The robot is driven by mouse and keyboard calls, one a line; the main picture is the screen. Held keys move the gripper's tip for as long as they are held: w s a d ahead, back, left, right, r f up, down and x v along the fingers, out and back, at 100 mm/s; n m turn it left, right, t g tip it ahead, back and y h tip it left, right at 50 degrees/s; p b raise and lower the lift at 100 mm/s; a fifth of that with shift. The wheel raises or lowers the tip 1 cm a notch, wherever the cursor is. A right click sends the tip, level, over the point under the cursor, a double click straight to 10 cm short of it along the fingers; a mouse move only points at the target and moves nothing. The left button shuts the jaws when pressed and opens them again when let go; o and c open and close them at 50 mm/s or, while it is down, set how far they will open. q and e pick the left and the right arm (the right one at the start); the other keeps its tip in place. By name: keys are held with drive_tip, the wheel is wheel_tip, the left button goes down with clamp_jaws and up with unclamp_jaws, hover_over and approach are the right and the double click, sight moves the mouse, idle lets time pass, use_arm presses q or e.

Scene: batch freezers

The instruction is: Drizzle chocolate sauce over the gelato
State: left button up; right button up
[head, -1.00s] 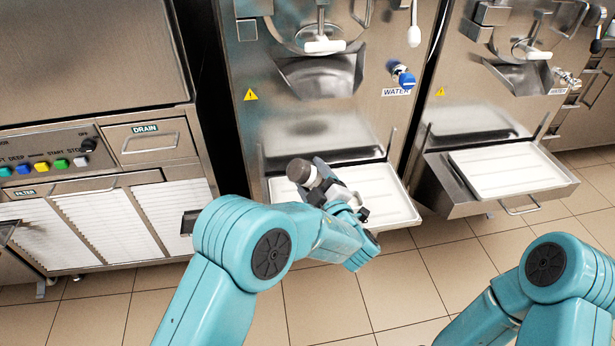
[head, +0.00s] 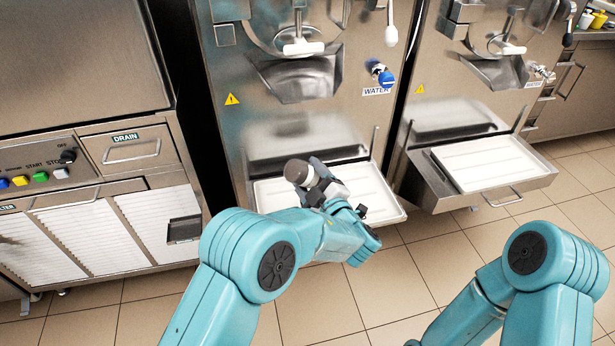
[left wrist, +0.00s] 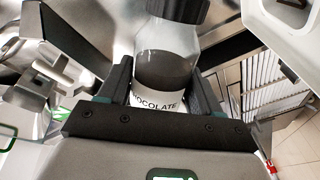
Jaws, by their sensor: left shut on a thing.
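My left gripper (head: 322,188) is shut on the chocolate bottle (head: 300,173), which has a dark cap and is tilted in the head view. In the left wrist view the bottle (left wrist: 165,65) sits between the two dark fingers of the gripper (left wrist: 162,90); it has a clear body with dark content and a white label whose visible letters read "OCOLATE". In the head view the bottle is in front of the middle freezer's white tray. My right arm is at the lower right, but its gripper is out of view. No gelato can be made out.
The middle freezer (head: 300,125) has a steel spout (head: 300,78), a blue water tap (head: 382,74) and a white tray (head: 385,210). A second freezer with a white tray (head: 490,165) is to the right. A cabinet with a drain drawer (head: 130,150) is at left. The tiled floor in front is clear.

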sight(309, 166)
use_arm(q)
drive_tip(key=shift+f+n+b, duration=0.15)
drive_tip(key=shift+n+b, duration=0.25)
drive_tip(key=n+b, duration=0.2)
drive_tip(key=n, duration=0.1)
drive_tip(key=shift+r, duration=0.2)
wheel_tip(309, 166, up, 2)
drive_tip(key=n+b, duration=0.1)
drive_tip(key=n, duration=0.3)
drive_tip(key=shift+r+n, duration=0.15)
drive_tip(key=shift+n, duration=0.15)
drive_tip(key=shift+r, duration=0.1)
drive_tip(key=shift+n, duration=0.3)
drive_tip(key=shift+r+n+b, duration=0.7)
drive_tip(key=shift+r+n, duration=0.8)
drive_tip(key=shift+n, duration=0.6)
